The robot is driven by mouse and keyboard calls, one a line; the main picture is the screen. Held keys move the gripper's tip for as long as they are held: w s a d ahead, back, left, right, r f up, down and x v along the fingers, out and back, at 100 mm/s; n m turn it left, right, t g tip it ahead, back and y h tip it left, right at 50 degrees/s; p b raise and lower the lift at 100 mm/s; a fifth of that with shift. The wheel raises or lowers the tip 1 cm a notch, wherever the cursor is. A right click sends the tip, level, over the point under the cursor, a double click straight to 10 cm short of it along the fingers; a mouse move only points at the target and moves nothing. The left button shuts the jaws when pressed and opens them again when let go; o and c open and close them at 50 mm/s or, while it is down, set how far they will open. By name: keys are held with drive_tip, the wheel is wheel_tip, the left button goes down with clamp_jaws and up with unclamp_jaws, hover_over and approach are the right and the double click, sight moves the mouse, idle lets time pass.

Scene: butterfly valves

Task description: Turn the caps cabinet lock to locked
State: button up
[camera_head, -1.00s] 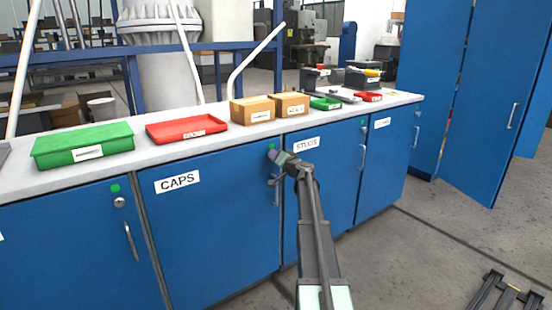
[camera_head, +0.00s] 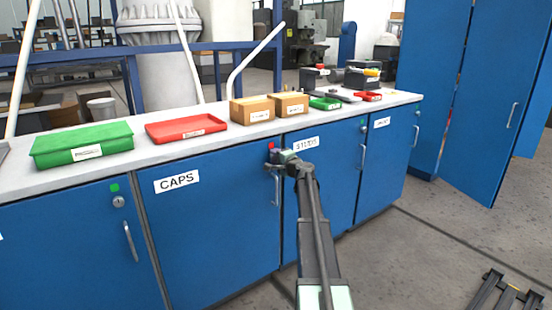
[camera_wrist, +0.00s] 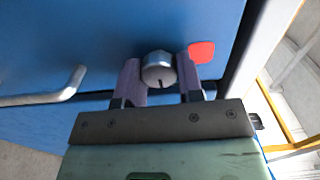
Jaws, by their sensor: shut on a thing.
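The caps cabinet (camera_head: 205,220) has a blue door with a white CAPS label (camera_head: 177,181). Its lock (camera_wrist: 158,69) is a round silver cylinder with a dark key slot, high on the door's right side. My gripper (camera_head: 277,157) is at the lock, which it mostly hides in the head view. In the wrist view, my gripper (camera_wrist: 159,78) has one finger on each side of the lock cylinder and is shut on it. The indicator beside the lock is red (camera_wrist: 202,52); it also shows in the head view (camera_head: 271,146).
The door handle (camera_head: 276,190) is just below the lock. The STUDS cabinet (camera_head: 320,200) adjoins on the right, and another cabinet with a green indicator (camera_head: 115,188) on the left. Trays and boxes stand on the countertop (camera_head: 215,142) above.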

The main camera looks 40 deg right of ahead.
drive_tip(key=shift+m, duration=0.3)
drive_tip(key=o, duration=0.9)
drive_tip(key=s, duration=1)
drive_tip(key=shift+s+a, duration=0.2)
drive_tip(key=shift+s, duration=0.2)
